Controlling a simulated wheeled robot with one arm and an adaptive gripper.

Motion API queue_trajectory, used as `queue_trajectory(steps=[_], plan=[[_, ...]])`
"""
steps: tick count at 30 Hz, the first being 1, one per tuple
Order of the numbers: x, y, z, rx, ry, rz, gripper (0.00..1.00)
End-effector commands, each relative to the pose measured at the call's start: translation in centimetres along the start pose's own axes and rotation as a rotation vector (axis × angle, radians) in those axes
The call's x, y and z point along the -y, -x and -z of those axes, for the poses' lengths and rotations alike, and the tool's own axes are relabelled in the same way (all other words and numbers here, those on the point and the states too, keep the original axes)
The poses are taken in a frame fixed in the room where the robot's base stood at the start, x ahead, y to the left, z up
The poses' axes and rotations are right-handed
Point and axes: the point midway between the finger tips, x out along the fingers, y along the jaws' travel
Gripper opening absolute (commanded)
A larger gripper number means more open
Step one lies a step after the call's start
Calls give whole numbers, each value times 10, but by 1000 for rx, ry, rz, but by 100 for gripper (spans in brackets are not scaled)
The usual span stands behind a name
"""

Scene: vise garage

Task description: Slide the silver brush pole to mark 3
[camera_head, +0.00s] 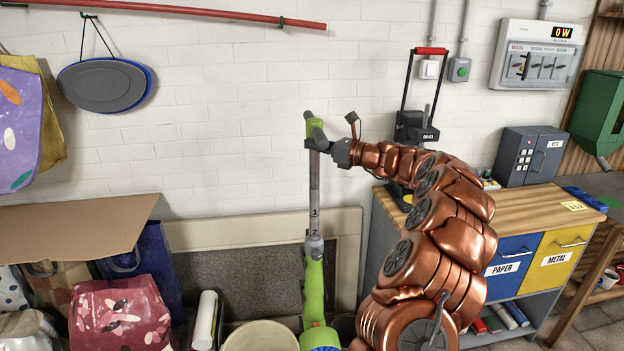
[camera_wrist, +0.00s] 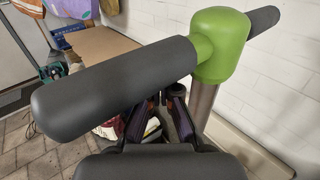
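The silver brush pole (camera_head: 315,190) stands upright, with the numbers 1 and 2 showing above a grey collar (camera_head: 314,246). The number 2 sits just above the collar; no 3 is visible. Below the collar is a green lower tube (camera_head: 314,285). The pole's top has a green hub (camera_head: 314,127) with a dark cross handle, which crosses the wrist view (camera_wrist: 120,88). My gripper (camera_head: 330,146) is at the handle on the pole's right. In the wrist view its fingers (camera_wrist: 158,108) are apart, with a gap between them, and the handle partly hides them.
A wooden-topped workbench (camera_head: 500,205) with a dark vise or press tool stands right of the pole. A bucket (camera_head: 262,338) stands by the pole's foot. Bags (camera_head: 122,312) and cardboard (camera_head: 75,228) lie to the left. The white brick wall is close behind.

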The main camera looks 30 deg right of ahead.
Motion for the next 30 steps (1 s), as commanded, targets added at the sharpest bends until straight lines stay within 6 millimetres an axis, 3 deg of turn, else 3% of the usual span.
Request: queue_trajectory(steps=[30], plan=[[0, 1, -29, 4, 1, 1, 0]])
